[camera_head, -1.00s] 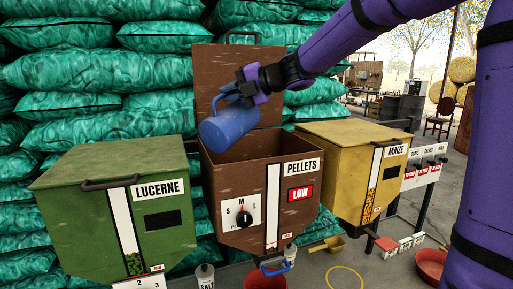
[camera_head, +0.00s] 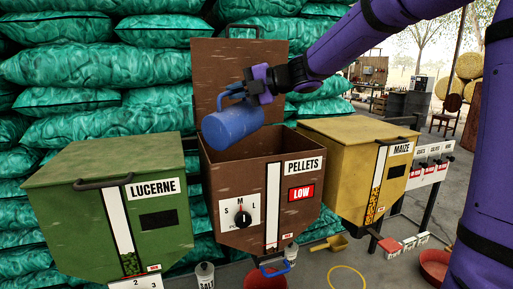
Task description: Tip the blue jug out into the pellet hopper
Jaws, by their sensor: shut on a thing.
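No pellets are seen falling; the inside of the jug is hidden.
The closed green LUCERNE hopper (camera_head: 95,180) stands at the left and the closed yellow MAIZE hopper (camera_head: 345,135) at the right. Green sacks (camera_head: 75,70) are stacked behind.

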